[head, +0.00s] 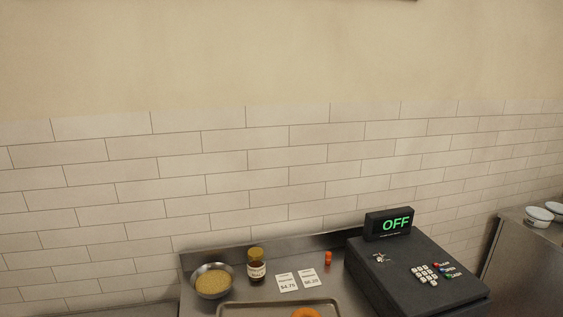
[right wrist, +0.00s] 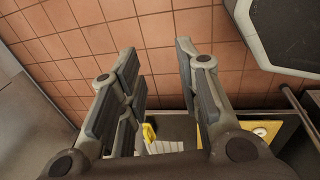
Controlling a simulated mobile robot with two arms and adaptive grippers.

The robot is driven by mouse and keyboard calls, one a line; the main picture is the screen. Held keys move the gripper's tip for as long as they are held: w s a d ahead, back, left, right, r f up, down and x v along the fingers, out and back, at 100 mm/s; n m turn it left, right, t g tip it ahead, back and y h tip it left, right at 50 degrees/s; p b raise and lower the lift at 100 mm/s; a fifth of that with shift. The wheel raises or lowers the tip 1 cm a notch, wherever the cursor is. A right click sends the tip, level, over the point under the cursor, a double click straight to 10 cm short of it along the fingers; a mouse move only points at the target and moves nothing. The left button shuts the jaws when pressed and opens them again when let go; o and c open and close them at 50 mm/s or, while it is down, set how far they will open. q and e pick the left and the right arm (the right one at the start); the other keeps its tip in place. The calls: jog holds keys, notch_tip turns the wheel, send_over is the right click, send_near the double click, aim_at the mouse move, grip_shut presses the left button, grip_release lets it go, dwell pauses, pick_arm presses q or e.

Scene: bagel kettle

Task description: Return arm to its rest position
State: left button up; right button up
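My right gripper (right wrist: 158,72) shows in the right wrist view. Its two fingers are apart, with nothing between the tips, and it hangs over a reddish tiled floor (right wrist: 70,43). My left gripper is in neither view. In the head view no arm shows.
A steel counter (head: 216,248) holds a bowl of yellow grains (head: 213,282), a brown jar (head: 256,266), price cards (head: 287,282), a tray (head: 245,306) with an orange-brown ring and a dark register (head: 400,277) reading OFF. Tiled wall stands behind. Below my right gripper, a dark-edged surface (right wrist: 175,127) carries yellow items.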

jog(key=a+f+y, duration=0.1)
jog(key=a+y, duration=0.1)
jog(key=a, duration=1.3)
notch_tip(320, 180, down, 10)
jog(key=b, duration=1)
jog(key=shift+s+d+f+m, duration=0.2)
jog(key=shift+d+m, duration=0.1)
jog(key=shift+m, duration=0.1)
jog(key=shift+w, duration=0.1)
